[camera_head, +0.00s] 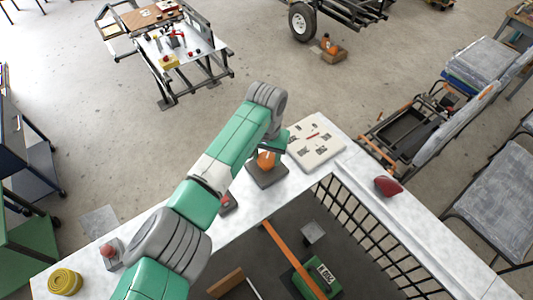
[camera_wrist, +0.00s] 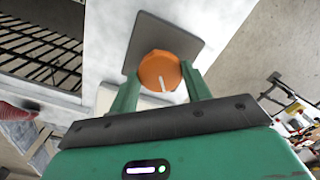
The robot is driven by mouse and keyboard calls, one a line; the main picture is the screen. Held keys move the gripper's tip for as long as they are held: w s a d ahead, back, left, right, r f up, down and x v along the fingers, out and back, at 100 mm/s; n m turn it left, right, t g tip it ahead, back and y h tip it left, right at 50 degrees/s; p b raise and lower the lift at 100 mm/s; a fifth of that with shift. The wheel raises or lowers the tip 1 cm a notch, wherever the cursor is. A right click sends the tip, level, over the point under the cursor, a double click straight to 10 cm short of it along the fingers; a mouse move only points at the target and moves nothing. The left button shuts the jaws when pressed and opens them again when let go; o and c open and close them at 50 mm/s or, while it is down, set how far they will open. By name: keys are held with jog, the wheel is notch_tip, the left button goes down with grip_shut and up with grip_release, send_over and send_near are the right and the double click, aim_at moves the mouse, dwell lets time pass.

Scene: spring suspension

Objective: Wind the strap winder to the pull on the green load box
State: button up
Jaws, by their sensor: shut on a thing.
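The strap winder is an orange knob (camera_head: 266,158) on a dark grey square base (camera_head: 267,176), on the pale bench top. In the wrist view the knob (camera_wrist: 158,71) shows a white mark on its face, pointing down toward my gripper. My gripper (camera_wrist: 162,88) has one finger on each side of the knob and is shut on it. The green load box (camera_head: 322,276) lies in the dark recess inside the bench frame. An orange strap (camera_head: 289,250) runs diagonally to it and across it. Its white label is too small to read surely.
A white board with small dark marks (camera_head: 318,153) lies just right of the winder. A dark red object (camera_head: 388,187) sits farther right on the bench. A red-topped device (camera_head: 111,252) and yellow coil (camera_head: 65,282) stand at left. A dark railing (camera_head: 362,225) edges the recess.

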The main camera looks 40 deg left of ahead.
aim_at(267, 158)
jog(key=m, duration=1)
jog(key=shift+p, duration=0.35)
jog(key=shift+m, duration=0.3)
jog(key=o, duration=1)
notch_tip(267, 158, up, 8)
jog(key=shift+f+b, duration=0.1)
jog(key=shift+b, duration=0.55)
